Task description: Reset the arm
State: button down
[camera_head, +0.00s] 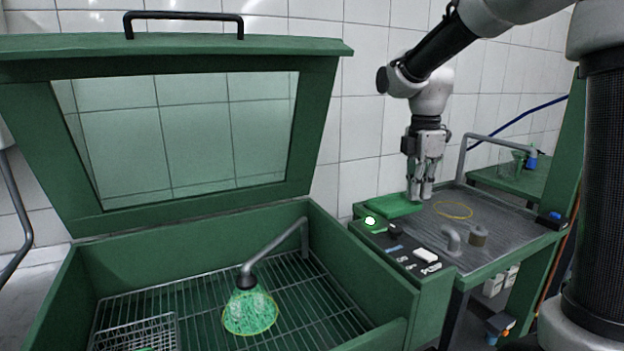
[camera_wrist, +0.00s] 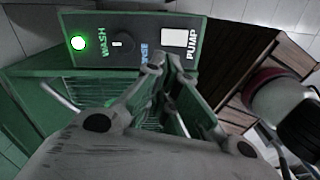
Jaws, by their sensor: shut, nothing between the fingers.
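My gripper (camera_head: 420,194) points down above the work surface beside the wash cabinet, at the right of the head view. Its fingers are shut and hold nothing. In the wrist view my gripper (camera_wrist: 166,68) shows in front of the control panel (camera_wrist: 145,30). The panel has a lit green lamp (camera_wrist: 78,43), a knob (camera_wrist: 122,43) and a white switch (camera_wrist: 174,38), with WASH and PUMP labels. The lamp also glows in the head view (camera_head: 370,221). My arm reaches in from the upper right.
The green wash cabinet (camera_head: 330,230) has its windowed lid (camera_head: 318,130) raised. A grey ribbed tray (camera_head: 500,228) lies right of the panel. A tiled wall stands behind.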

jog(key=s+d+r+m+t, duration=0.1)
jog(key=s+d+m+t, duration=0.1)
jog(key=s+m, duration=0.7)
jog(key=s+d+r+m+t, duration=0.1)
jog(key=s+d+m, duration=0.4)
jog(key=s+m, duration=0.5)
jog(key=s+t, duration=0.1)
jog(key=s, duration=0.3)
jog(key=shift+m+t, duration=0.3)
jog(key=shift+t, duration=0.1)
